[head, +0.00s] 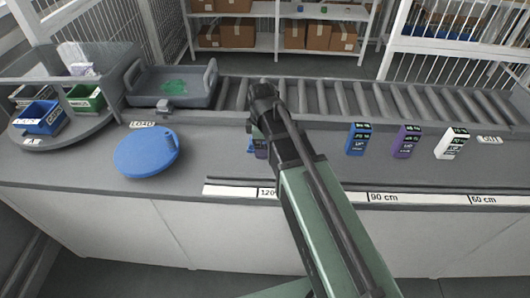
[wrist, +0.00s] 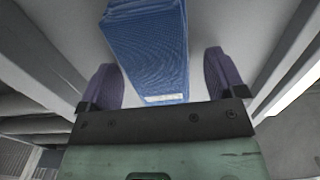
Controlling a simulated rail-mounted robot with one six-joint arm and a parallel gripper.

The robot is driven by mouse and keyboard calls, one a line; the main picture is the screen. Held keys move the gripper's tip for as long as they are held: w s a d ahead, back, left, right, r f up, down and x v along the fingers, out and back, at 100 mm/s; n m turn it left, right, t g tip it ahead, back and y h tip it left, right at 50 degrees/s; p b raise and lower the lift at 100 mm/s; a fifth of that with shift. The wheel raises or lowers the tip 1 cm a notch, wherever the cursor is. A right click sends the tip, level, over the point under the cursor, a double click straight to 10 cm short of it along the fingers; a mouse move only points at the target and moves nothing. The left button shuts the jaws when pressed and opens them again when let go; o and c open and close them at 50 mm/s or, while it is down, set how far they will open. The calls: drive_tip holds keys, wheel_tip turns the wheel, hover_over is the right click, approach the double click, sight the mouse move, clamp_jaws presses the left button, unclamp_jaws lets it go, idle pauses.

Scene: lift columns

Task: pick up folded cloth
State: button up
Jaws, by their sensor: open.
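A blue, finely woven block, which looks like the folded cloth (wrist: 146,45), shows in the wrist view with a pale tag along its near edge. My gripper (wrist: 164,78) is open, with one dark purple finger on each side of the near end of the cloth. Gaps show between the cloth and both fingers.
The roller conveyor (head: 356,95) runs along the back of the counter. A grey tray (head: 140,88) with something green stands left. A round blue lid (head: 147,153) lies on the counter. Blue (head: 358,138), purple (head: 406,141) and white (head: 451,143) boxes stand right.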

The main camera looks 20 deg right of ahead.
drive_tip(key=shift+r, duration=0.15)
drive_tip(key=shift+c, duration=0.3)
drive_tip(key=c, duration=0.9)
drive_tip(key=shift+c, duration=0.2)
wheel_tip(320, 180, up, 20)
drive_tip(key=p, duration=2)
